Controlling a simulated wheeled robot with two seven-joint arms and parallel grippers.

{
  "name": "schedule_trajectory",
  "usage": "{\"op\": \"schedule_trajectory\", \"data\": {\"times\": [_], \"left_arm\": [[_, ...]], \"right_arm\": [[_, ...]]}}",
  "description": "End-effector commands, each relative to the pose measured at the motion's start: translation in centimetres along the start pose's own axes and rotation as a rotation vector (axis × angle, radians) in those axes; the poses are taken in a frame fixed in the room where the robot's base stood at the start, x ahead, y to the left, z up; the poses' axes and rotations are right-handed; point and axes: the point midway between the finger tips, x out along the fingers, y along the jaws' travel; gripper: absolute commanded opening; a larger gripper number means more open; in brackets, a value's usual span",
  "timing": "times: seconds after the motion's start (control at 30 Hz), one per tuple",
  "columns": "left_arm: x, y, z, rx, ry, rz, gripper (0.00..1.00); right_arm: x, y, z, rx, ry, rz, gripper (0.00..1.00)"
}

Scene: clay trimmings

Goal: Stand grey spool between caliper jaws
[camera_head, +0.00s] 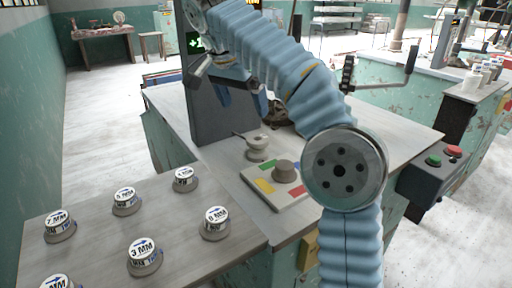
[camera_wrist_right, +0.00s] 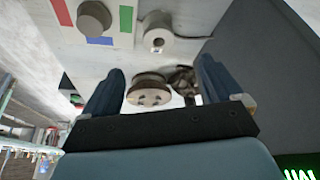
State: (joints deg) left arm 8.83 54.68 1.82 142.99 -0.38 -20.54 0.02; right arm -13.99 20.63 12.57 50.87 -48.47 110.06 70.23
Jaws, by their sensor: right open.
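A grey spool-like piece (camera_head: 257,148) with a hole in its top stands upright on the grey bench; it also shows in the right wrist view (camera_wrist_right: 158,40). A thin dark rod reaches over its top in the head view. A plain grey cylinder (camera_head: 285,171) sits on a coloured-patch board (camera_head: 262,198); it also shows in the wrist view (camera_wrist_right: 94,18). I cannot tell for sure which is the task's spool. My right gripper (camera_head: 232,88) is open and empty, above the bench beside the dark panel; its fingers (camera_wrist_right: 162,75) are wide apart. Caliper jaws are not clearly visible.
A dark upright panel (camera_head: 215,110) with a green readout stands at the bench's left. A round brown piece (camera_wrist_right: 150,92) lies beyond the spool-like piece. Several labelled grey pucks (camera_head: 144,258) stand on the front-left table. A red-and-green button box (camera_head: 436,172) is at right.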

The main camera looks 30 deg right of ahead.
Motion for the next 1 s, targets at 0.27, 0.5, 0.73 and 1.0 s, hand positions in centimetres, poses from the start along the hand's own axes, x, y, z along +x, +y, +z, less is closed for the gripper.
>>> {"op": "schedule_trajectory", "data": {"times": [0.27,0.5,0.73,1.0], "left_arm": [[0.0,0.0,0.1,0.001,-0.001,0.000,0.38],[0.1,0.0,0.0,0.000,-0.001,0.000,0.38],[0.1,0.0,0.0,0.000,-0.001,0.000,0.38],[0.0,0.0,0.0,0.000,-0.001,0.000,0.38]], "right_arm": [[4.6,0.1,-0.1,0.002,0.003,0.005,0.93],[8.2,0.0,0.0,0.001,0.003,0.001,0.93],[10.8,0.3,-0.3,0.003,0.002,0.004,0.93],[13.6,0.2,-0.4,0.002,0.002,0.000,0.93]]}}
